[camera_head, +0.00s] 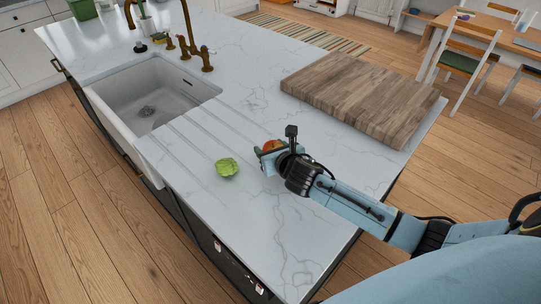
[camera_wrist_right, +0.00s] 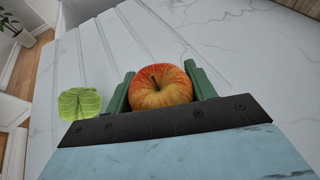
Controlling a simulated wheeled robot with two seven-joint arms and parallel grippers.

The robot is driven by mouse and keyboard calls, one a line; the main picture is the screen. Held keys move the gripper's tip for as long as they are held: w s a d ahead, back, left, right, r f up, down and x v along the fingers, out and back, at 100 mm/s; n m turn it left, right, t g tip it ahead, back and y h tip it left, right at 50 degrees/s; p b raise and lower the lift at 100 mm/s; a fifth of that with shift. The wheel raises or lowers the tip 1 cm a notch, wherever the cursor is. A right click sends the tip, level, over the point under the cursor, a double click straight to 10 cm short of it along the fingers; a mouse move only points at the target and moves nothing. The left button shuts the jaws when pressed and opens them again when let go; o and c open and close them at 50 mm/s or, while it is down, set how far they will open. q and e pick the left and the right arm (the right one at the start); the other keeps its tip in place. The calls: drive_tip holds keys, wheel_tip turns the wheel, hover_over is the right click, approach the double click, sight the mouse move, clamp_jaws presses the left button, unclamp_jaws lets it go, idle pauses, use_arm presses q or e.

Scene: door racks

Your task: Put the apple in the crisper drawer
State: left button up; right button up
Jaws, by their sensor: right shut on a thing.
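A red and yellow apple (camera_wrist_right: 160,87) sits between the green fingers of my right gripper (camera_wrist_right: 160,85) in the right wrist view. The right gripper is shut on it. In the head view the apple (camera_head: 271,146) shows partly behind the right gripper (camera_head: 268,151), over or at the marble counter; I cannot tell whether it touches the surface. The crisper drawer is not in view. My left gripper is not in view.
A green cabbage-like vegetable (camera_head: 227,167) lies on the counter (camera_head: 290,225) left of the right gripper. A wooden cutting board (camera_head: 362,95) lies behind it. A white sink (camera_head: 150,95) with brass taps is at the left. Wood floor surrounds the island.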

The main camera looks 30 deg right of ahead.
drive_tip(key=shift+f, duration=1.3)
drive_tip(key=shift+f+b, duration=0.15)
drive_tip(key=shift+b, duration=0.15)
drive_tip(key=o, duration=1)
